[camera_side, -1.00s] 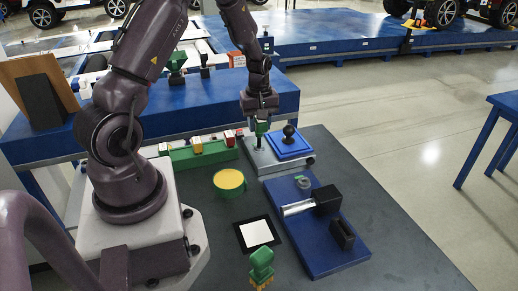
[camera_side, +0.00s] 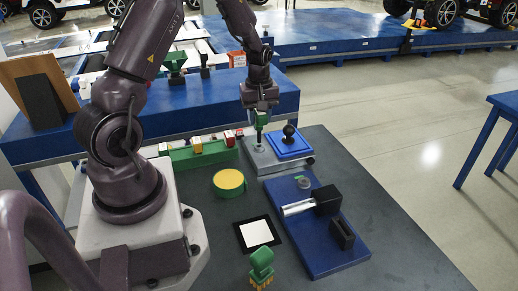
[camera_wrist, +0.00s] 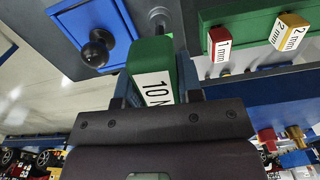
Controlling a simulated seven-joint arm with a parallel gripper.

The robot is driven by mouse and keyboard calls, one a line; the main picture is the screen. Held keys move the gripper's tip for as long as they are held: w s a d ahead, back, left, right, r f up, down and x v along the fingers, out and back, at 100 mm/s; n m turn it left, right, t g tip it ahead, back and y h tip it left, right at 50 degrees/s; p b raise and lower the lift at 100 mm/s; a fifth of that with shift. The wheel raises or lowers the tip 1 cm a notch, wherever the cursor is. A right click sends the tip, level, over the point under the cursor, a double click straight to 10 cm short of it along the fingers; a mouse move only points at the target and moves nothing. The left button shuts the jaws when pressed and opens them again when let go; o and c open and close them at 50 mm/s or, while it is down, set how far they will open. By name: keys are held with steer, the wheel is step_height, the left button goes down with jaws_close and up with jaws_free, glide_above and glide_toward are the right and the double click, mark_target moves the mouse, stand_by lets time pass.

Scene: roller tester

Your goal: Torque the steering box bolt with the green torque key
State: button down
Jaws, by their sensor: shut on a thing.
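My gripper (camera_side: 261,108) is shut on the green torque key (camera_side: 262,119), above the grey steering box base (camera_side: 262,160). In the wrist view the key (camera_wrist: 152,62) sits between my two fingers (camera_wrist: 155,92) with a white label reading "10 N", partly cut off. Its dark shaft points down at the bolt spot (camera_side: 259,148) on the grey base. I cannot tell whether the tip touches it. Beside it, the base carries a blue plate (camera_side: 284,149) with a black ball knob (camera_side: 290,131), which also shows in the wrist view (camera_wrist: 96,50).
A green rack (camera_side: 205,156) with small labelled blocks stands left of the base. A blue fixture (camera_side: 310,257) with black blocks is at right.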

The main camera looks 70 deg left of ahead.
steer(key=shift+r, duration=0.45)
steer(key=shift+r, duration=1.95)
steer(key=n, duration=0.4)
steer(key=shift+n, duration=1)
steer(key=n, duration=0.6)
